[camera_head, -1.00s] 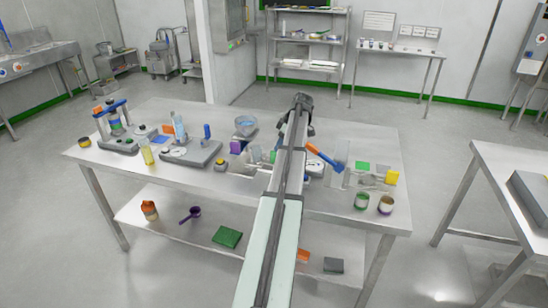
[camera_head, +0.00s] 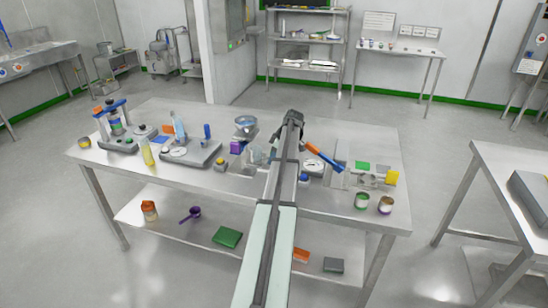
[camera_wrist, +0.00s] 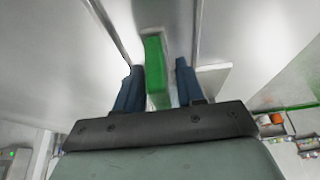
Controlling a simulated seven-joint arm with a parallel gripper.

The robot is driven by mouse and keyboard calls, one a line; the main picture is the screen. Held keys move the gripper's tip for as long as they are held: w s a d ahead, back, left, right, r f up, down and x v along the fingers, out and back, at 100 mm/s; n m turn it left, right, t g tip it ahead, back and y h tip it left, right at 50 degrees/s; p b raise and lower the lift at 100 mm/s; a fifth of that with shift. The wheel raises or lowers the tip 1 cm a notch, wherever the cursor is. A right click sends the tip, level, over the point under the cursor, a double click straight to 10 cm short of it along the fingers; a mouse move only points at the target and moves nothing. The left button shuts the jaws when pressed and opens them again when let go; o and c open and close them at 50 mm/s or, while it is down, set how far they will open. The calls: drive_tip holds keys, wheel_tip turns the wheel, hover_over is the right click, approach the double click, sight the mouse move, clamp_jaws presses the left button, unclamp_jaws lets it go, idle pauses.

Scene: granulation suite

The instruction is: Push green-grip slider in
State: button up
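The green grip (camera_wrist: 157,72) shows in the wrist view as an upright green block between my two dark blue fingers. My gripper (camera_wrist: 160,85) is open around it. The left finger is close to the green grip, and a gap shows between the grip and the right finger. I cannot tell whether the left finger touches it. Pale grey panels with thin edges lie on both sides of the grip. In the head view my arm covers the middle of the steel table (camera_head: 230,192), and neither the green grip nor my fingertips can be made out.
A blue-and-orange handled tool (camera_head: 324,157) and a round dial (camera_head: 314,166) are right of my arm. A grey scale (camera_head: 190,154) stands further left.

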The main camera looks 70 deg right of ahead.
sight(265, 161)
clamp_jaws()
drive_tip(key=shift+w, duration=0.1)
idle(0.3)
drive_tip(key=shift+w, duration=2)
drive_tip(key=shift+o, duration=0.6)
unclamp_jaws()
drive_tip(key=shift+r, duration=0.1)
drive_tip(key=v, duration=1.3)
drive_tip(key=shift+s+r, duration=0.2)
drive_tip(key=shift+r, duration=0.05)
